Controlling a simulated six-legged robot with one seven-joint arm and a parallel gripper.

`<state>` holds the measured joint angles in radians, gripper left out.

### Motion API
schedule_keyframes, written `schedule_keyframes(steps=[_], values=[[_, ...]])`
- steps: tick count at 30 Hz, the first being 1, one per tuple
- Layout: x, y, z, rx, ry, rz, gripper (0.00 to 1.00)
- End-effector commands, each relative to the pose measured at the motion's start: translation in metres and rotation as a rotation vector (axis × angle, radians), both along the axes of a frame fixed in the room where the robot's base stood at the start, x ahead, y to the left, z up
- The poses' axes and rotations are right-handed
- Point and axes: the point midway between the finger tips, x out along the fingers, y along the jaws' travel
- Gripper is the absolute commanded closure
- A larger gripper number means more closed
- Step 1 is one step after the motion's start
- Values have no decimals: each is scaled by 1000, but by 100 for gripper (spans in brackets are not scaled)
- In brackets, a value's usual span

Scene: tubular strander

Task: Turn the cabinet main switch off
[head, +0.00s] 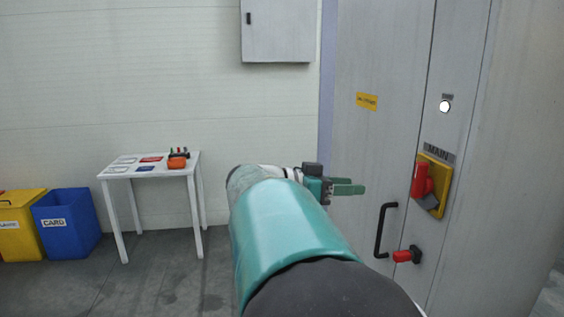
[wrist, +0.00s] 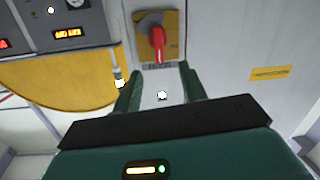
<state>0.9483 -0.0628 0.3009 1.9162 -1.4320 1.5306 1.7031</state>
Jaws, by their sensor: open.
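The main switch is a red handle (head: 422,180) on a yellow plate (head: 437,176), under a "MAIN" label (head: 439,152) on the grey cabinet front. In the wrist view, which looks upside down, the red handle (wrist: 157,42) is at the top centre, roughly vertical on its plate (wrist: 172,22). My gripper (head: 362,188) is open and empty, left of the switch in the head view and apart from it. In the wrist view its two fingers (wrist: 160,70) stand on either side below the handle, with the label partly visible between them.
A white lamp (head: 444,106) is above the switch. A black door handle (head: 384,230) and a red-and-black latch (head: 407,255) are below it. A yellow sticker (head: 366,101) is on the cabinet. A white table (head: 190,160) and blue bin (head: 67,225) stand left.

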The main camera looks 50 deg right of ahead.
Motion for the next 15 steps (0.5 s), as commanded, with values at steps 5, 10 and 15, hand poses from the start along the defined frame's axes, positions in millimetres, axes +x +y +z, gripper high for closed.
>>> schedule_keyframes(steps=[5, 10, 15], values=[[-17, -26, 20, -177, -32, -82, 58], [-29, -36, 22, -197, -38, -88, 58], [-50, -58, 22, -195, -37, -89, 58]])
